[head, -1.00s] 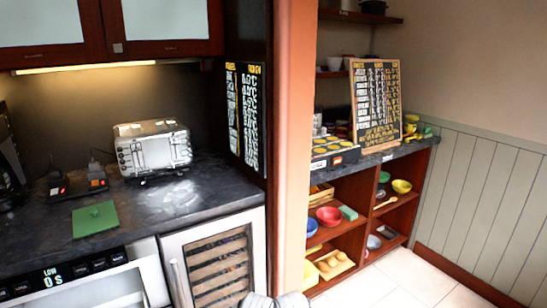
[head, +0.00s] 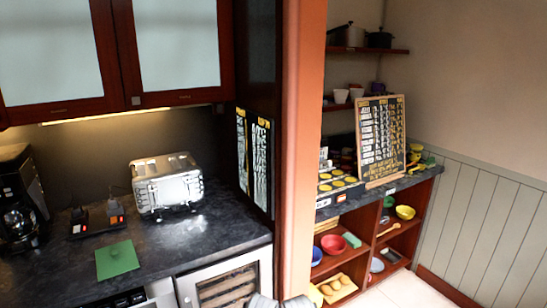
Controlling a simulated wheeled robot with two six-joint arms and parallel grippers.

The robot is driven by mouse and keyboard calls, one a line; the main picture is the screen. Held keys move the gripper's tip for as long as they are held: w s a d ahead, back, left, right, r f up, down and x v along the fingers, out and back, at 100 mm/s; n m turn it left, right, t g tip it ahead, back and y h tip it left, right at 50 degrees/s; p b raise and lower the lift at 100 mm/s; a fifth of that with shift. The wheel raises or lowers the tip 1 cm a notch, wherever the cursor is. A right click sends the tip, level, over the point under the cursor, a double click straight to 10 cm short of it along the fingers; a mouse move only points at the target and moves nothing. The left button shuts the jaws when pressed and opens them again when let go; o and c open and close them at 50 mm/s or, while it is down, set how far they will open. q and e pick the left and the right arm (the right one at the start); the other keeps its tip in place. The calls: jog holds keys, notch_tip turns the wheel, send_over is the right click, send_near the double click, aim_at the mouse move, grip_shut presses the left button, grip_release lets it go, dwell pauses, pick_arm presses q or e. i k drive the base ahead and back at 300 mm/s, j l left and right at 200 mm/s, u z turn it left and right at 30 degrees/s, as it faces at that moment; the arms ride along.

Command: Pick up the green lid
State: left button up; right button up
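The green lid (head: 117,260) is a flat, square green plate with a small knob-like spot in its middle. It lies flat on the dark stone counter (head: 200,238), near the front edge, at the lower left of the head view. Nothing touches it from above. Only a small grey-white piece, perhaps part of my own arm, shows at the bottom edge.
A silver toaster (head: 167,184) stands behind and right of the lid. A black device with red lights (head: 97,220) lies just behind it, and a coffee maker (head: 20,190) is at far left. An orange pillar (head: 302,130) separates the counter from shelves of bowls.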

aim_at(112, 261)
jog(key=u, duration=1.25)
jog(key=i+j+u, duration=0.15)
jog(key=i, duration=0.2)
jog(key=i+j+u, duration=0.15)
jog(key=i, duration=0.25)
